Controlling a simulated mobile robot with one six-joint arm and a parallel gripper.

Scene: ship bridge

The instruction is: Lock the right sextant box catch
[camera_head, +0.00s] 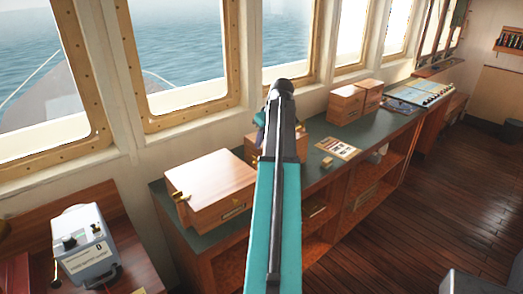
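A wooden box (212,184) with a pale lid sits on the green-topped counter (318,160), left of my teal arm. Small brass fittings (180,197) show at its left side; I cannot tell whether any is a catch or how it is set. A second wooden box (250,148) is behind my arm and mostly hidden. Two more wooden boxes (346,104) (371,92) stand together farther along by the windows. I cannot tell which is the right sextant box. My arm rises through the middle of the view; my gripper's fingers do not show.
A chart or card (338,148) and small blocks (327,162) lie on the counter. A grey instrument (86,246) stands on a desk at the lower left. Windows line the far side.

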